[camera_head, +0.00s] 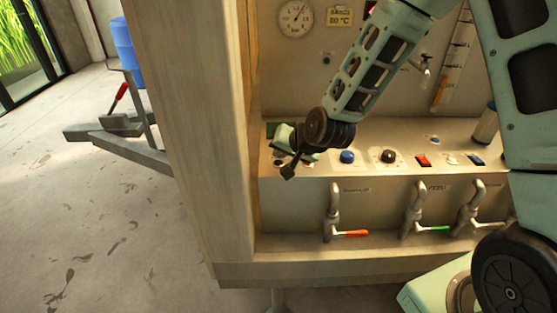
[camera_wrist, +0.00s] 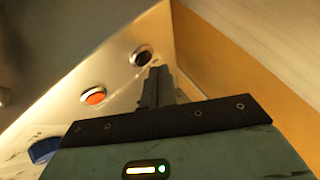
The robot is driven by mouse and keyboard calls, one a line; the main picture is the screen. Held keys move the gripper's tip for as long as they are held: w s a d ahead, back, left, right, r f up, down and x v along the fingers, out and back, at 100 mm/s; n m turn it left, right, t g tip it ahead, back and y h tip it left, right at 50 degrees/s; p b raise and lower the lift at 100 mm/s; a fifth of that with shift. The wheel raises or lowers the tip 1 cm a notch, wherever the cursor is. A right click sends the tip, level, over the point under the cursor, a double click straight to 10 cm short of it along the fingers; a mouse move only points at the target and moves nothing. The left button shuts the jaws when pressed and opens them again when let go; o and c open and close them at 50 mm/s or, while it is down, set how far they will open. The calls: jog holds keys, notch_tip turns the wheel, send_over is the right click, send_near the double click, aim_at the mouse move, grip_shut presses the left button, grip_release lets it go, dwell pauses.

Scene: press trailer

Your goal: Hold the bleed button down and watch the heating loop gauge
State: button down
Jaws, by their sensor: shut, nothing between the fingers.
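My gripper (camera_head: 289,172) is at the left end of a pale control panel (camera_head: 320,190) in the head view. In the wrist view its fingers (camera_wrist: 159,72) are shut together and empty. Their tips appear beside a dark round button (camera_wrist: 142,56) with a metal rim; I cannot tell whether they touch it. An orange button (camera_wrist: 94,96) sits to the lower left. No label shows which is the bleed button. A round white gauge (camera_head: 295,18) hangs on the back wall; its reading is too small to tell, and so is whether it is the heating loop's.
A blue knob (camera_head: 347,157), a black knob (camera_head: 388,156) and a red switch (camera_head: 423,160) stand along the panel. Pipes with orange (camera_head: 352,233) and green (camera_head: 433,228) levers run below. A wooden post (camera_head: 200,130) stands close on the left.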

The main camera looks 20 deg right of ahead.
jog(key=shift+r, duration=0.1)
notch_tip(320, 180, up, 5)
jog(key=p, duration=0.3)
jog(key=shift+p, duration=0.35)
dwell(1.1)
jog(key=s+a+r+n+g, duration=0.25)
jog(key=s+a+n, duration=0.2)
jog(key=s, duration=0.35)
jog(key=s+a+r+n+g, duration=0.2)
jog(key=s+a+n+g, duration=0.1)
jog(key=s+a, duration=0.3)
jog(key=s+d+r+n+g+h, duration=0.1)
jog(key=s+d+r+n, duration=0.1)
jog(key=s, duration=0.7)
jog(key=s+d+r+n+g+h, duration=0.1)
jog(key=s+d+r+n+g, duration=0.1)
jog(key=s, duration=0.7)
jog(key=shift+s+n, duration=0.15)
jog(key=shift+n, duration=0.7)
